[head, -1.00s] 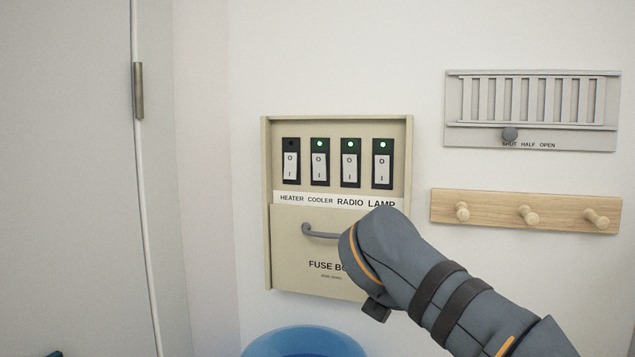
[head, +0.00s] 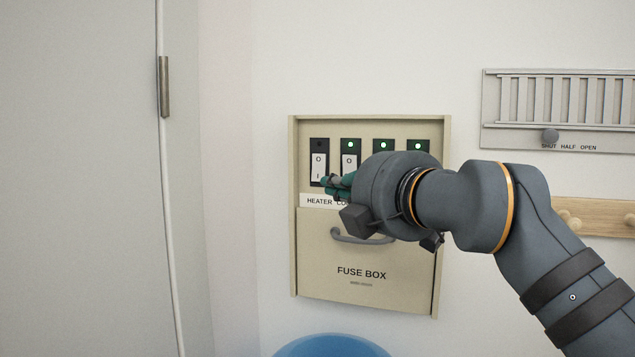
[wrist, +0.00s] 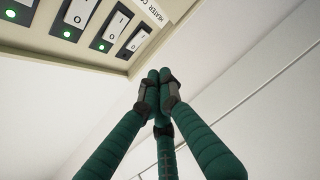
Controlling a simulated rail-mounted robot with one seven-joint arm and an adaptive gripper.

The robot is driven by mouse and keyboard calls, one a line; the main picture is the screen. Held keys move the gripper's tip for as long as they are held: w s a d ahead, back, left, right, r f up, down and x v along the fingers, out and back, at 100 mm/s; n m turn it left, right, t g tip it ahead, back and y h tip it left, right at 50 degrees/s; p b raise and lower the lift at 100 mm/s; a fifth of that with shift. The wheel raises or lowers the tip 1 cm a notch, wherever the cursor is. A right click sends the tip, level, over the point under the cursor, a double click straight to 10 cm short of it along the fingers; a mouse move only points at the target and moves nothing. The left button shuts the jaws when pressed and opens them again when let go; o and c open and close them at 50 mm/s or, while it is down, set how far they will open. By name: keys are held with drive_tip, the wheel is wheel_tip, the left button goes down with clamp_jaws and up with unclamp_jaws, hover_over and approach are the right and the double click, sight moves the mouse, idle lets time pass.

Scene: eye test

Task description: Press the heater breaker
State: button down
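The heater breaker (head: 318,165) is the leftmost rocker switch on the beige fuse box. Its lamp is dark; the other three breakers show green lamps. In the wrist view the heater breaker (wrist: 137,41) is the switch nearest the box's edge, above the fingertips. My gripper (head: 328,183) has green fingers, at the lower right edge of the heater breaker in the head view. In the wrist view my gripper (wrist: 160,78) has its fingertips drawn together with nothing between them. My wrist hides parts of the other breakers and label strip.
The fuse box cover (head: 362,272) below has a grey handle (head: 350,237). A vent with a slider (head: 550,136) and a wooden peg rail (head: 590,212) are at right. A grey door (head: 80,180) is at left, a blue round object (head: 332,346) below.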

drive_tip(key=p, duration=0.9)
approach(318, 168)
drive_tip(key=w+a+f, duration=0.3)
drive_tip(key=w+a, duration=0.1)
drive_tip(key=w, duration=0.1)
drive_tip(key=shift+s+a, duration=0.1)
drive_tip(key=shift+a, duration=0.25)
